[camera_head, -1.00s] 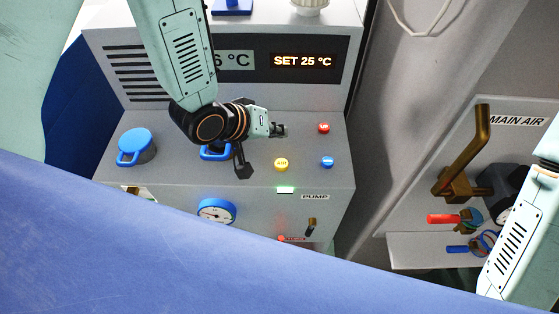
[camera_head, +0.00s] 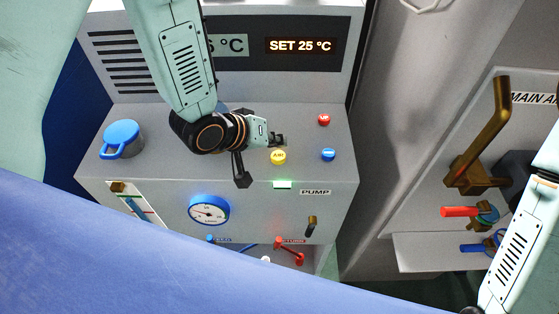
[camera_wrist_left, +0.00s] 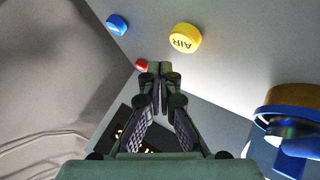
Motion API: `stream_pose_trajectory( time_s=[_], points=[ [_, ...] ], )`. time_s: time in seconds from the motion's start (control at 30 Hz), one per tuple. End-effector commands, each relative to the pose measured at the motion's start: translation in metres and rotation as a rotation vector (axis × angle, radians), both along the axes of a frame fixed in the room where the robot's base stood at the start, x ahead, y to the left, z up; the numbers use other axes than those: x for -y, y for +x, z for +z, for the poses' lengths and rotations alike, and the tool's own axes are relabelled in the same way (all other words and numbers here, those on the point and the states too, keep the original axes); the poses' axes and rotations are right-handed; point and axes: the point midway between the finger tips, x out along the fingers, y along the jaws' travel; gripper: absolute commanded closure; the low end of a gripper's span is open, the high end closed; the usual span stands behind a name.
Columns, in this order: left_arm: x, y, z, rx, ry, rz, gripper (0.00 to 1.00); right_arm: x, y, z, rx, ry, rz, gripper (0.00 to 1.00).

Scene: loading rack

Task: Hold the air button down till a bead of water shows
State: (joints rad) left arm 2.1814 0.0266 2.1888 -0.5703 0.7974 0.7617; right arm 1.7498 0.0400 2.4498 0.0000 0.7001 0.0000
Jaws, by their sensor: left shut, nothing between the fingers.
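The yellow air button (camera_head: 278,157) sits on the sloped top of the grey machine, below the display. In the left wrist view the air button (camera_wrist_left: 185,38) shows its AIR lettering, just beyond and right of my fingertips. My left gripper (camera_head: 279,140) is shut and empty, just above the air button in the head view. The fingertips (camera_wrist_left: 160,68) look apart from the button, though the height gap is hard to judge. No water bead can be made out. My right gripper is not in view; only part of that arm shows at the right edge.
A red button (camera_head: 323,119) and a blue button (camera_head: 328,154) stand close right of the air button. A blue-capped filler (camera_head: 121,138) is at the left. A gauge (camera_head: 209,210) is on the front face. A brass lever (camera_head: 484,140) stands on the right panel.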

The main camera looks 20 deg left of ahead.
Motion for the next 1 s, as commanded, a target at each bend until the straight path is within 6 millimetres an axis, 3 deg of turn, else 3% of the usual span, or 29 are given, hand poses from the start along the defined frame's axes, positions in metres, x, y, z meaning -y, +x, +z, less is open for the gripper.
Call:
stream_pose_trajectory(
  time_s=[0.2, 1.0],
  points=[
    [-0.0001, 0.0004, -0.0163, 0.001, -0.001, 0.0, 1.0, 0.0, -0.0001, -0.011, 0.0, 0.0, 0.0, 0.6],
    [-0.0001, 0.0002, -0.0152, 0.001, 0.0, 0.001, 1.0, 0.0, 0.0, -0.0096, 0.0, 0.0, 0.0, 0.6]
  ],
)
